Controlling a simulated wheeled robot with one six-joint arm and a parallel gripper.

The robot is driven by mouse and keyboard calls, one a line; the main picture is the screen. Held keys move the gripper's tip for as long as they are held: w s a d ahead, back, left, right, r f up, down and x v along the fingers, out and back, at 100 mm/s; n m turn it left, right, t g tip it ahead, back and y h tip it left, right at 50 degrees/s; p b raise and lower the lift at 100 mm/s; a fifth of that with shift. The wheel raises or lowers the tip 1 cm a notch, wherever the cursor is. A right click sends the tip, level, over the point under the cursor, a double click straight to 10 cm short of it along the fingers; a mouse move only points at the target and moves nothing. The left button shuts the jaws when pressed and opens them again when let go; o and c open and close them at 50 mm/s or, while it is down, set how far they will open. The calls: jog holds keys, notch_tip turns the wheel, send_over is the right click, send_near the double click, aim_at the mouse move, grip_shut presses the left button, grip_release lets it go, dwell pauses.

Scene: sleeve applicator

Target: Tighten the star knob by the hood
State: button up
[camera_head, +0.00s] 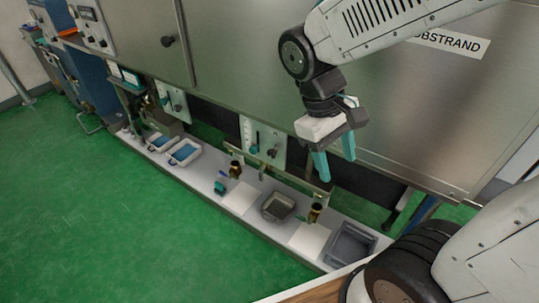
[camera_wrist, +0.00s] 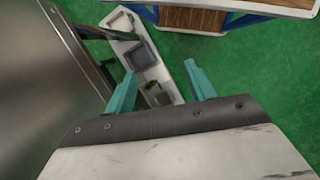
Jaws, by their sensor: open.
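The steel hood (camera_head: 250,60) fills the upper part of the head view. A small round black knob (camera_head: 167,41) sits on its front at the upper left. Below its edge, a pale panel (camera_head: 263,143) carries a teal lever and a dark knob (camera_head: 272,153). A similar panel (camera_head: 172,97) is farther left. The knobs are too small to tell which one is star-shaped. My gripper (camera_head: 336,168) is open and empty in front of the hood, right of the nearer panel and apart from it. In the wrist view its teal fingers (camera_wrist: 160,75) point down over the ledge; no knob is clear there.
A white ledge (camera_head: 205,186) below the hood holds blue trays (camera_head: 185,152), a grey tray (camera_head: 278,206), a larger grey bin (camera_head: 352,245) and brass-coloured cups (camera_head: 315,212). A wooden-topped table (camera_wrist: 195,18) shows in the wrist view. The green floor (camera_head: 100,220) at left is clear.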

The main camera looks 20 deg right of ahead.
jog(key=w+f+n+g+h, duration=0.2)
jog(key=w+f+n+h, duration=0.5)
jog(key=w+f, duration=0.25)
jog(key=n+t+h, duration=0.5)
jog(key=n+t, duration=1.1)
jog(key=n, duration=0.6)
send_near(271, 154)
jog(key=w, duration=0.1)
jog(key=x, duration=0.8)
jog(key=shift+s+d+f, duration=0.1)
jog(key=shift+d, duration=0.25)
jog(key=c, duration=1)
